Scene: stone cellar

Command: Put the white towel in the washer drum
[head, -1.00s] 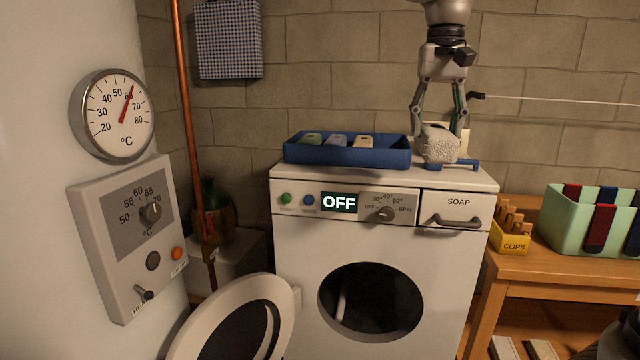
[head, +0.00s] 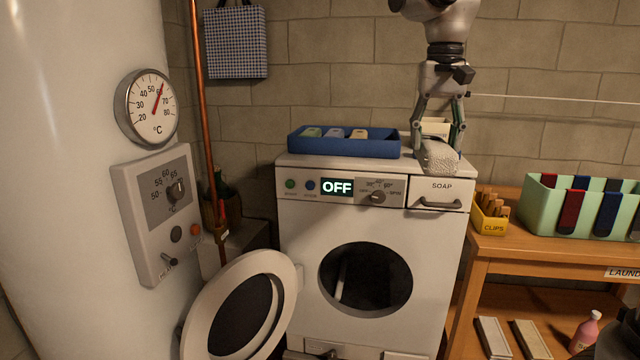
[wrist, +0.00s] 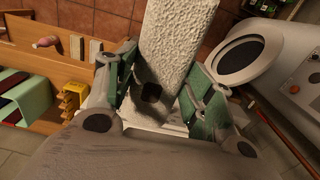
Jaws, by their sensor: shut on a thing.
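My gripper (head: 438,130) points down at the washer's top right and is shut on the white towel (head: 438,157). The towel looks bunched between the fingers in the head view. In the wrist view, the textured towel (wrist: 182,40) extends out between the green fingers of my gripper (wrist: 160,92). The white washer (head: 300,230) has its round door (head: 205,315) swung open to the left. The dark drum opening (head: 375,280) is uncovered, below and left of my gripper. The washer display reads OFF. The washer door also shows at the right in the wrist view (wrist: 262,42).
A blue tray (head: 345,149) with several bars stands on the washer top, left of my gripper. A wooden bench (head: 530,252) at the right carries a yellow clips box (head: 490,226) and a green bin (head: 552,208). A copper pipe (head: 200,90) and white heater (head: 80,150) stand left.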

